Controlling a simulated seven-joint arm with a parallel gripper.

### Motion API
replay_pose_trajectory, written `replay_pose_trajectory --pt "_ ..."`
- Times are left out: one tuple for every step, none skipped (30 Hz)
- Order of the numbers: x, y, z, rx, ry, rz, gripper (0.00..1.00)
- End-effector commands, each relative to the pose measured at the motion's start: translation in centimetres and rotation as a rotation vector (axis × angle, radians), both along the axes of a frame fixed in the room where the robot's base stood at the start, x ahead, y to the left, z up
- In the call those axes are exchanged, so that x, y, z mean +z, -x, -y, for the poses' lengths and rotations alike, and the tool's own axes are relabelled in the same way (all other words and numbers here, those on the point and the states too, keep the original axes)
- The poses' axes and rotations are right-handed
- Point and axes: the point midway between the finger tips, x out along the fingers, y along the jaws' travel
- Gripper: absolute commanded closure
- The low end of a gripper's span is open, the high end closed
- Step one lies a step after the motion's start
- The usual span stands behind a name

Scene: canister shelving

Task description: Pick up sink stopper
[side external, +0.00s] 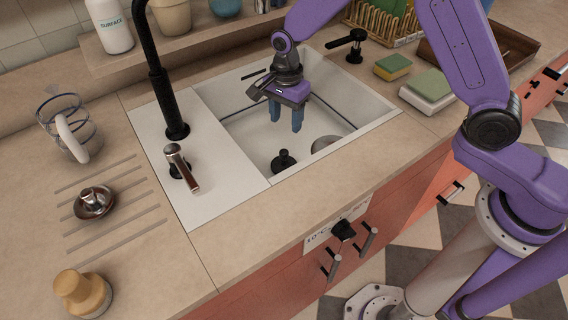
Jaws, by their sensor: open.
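A small black knobbed piece (284,161), which looks like the sink stopper, sits on the floor of the white sink basin (365,105) towards its near left. My gripper (286,124) hangs over the basin with its blue fingers pointing down. It is open, with nothing between the fingers. In the picture the fingertips are above the black piece and apart from it. The height gap is hard to judge from this view. A shiny metal knobbed piece (94,201) lies on the grooved counter at the left; I cannot tell whether it is a stopper too.
A round metal item (325,144) lies in the basin, partly hidden by the near rim. A black faucet (164,90) and a lever handle (181,167) stand left of the basin. Sponges (393,67) and a green-topped white block (430,90) lie to the right.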

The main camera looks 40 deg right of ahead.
Motion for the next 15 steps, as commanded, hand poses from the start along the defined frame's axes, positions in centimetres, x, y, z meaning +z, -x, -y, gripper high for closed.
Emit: replay_pose_trajectory --pt "-1.1 0.1 0.0 0.001 0.003 -0.005 0.45" --pt "-1.7 0.1 0.0 0.001 0.003 -0.004 0.45" --pt "-2.4 0.1 0.0 0.001 0.003 -0.005 0.45" --pt "-3.0 0.1 0.0 0.001 0.003 -0.004 0.45" --pt "-3.6 0.1 0.1 0.001 0.003 -0.005 0.45" --pt "-4.3 0.1 0.1 0.001 0.003 -0.005 0.45" --pt "-4.8 0.1 0.1 0.002 0.003 -0.005 0.45" --pt "-5.4 0.1 0.1 0.002 0.003 -0.004 0.45" --pt "-6.0 0.1 0.0 0.002 0.003 -0.004 0.45" --pt "-6.6 0.1 0.0 0.003 0.001 -0.004 0.45" --pt "-7.0 0.1 0.0 0.003 0.001 -0.004 0.45" --pt "-7.6 0.1 0.0 0.002 0.001 -0.003 0.45" --pt "-7.9 0.0 0.0 0.002 0.001 -0.002 0.45" --pt "-8.3 0.0 0.0 0.002 0.001 -0.002 0.45" --pt "-8.7 0.0 0.0 0.002 0.001 -0.003 0.45"
